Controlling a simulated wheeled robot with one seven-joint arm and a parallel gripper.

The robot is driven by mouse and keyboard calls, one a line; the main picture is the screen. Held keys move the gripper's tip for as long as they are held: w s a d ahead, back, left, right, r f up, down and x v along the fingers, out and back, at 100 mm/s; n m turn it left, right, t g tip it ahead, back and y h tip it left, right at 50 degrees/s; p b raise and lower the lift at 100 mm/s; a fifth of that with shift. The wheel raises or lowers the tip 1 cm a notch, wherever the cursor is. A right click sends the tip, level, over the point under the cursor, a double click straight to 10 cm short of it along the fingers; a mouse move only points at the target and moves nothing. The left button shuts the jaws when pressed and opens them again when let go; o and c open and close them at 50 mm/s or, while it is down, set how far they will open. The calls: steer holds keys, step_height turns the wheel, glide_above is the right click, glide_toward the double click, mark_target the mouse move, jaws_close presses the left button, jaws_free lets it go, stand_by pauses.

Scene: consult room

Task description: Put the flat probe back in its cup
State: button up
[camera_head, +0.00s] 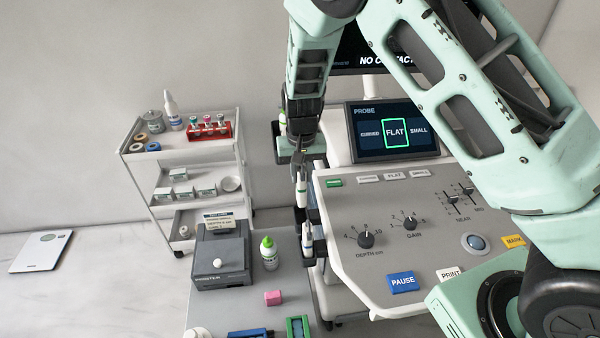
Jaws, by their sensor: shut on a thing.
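My gripper (301,170) points down at the left edge of the ultrasound console (430,235). It is shut on a slim white probe (301,190), which hangs upright below the fingers. I take this for the flat probe; its face is too small to make out. Dark cups (318,246) are fixed along the console's left side. The held probe's lower end is at or just above one of them; I cannot tell whether it is inside. Another white probe (307,236) stands in a nearer cup. The screen (394,131) shows FLAT framed in green.
A grey side table holds a printer (222,255), a green-capped bottle (269,254) and a pink block (273,298). A white trolley (187,158) with bottles and a red tube rack (209,131) stands at the left. My arm covers the upper right.

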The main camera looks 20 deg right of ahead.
mark_target(301, 196)
steer(key=shift+f+b, duration=2.9)
steer(key=shift+f, duration=1.4)
steer(key=shift+f, duration=0.25)
steer(key=o, duration=1)
steer(key=shift+c, duration=0.2)
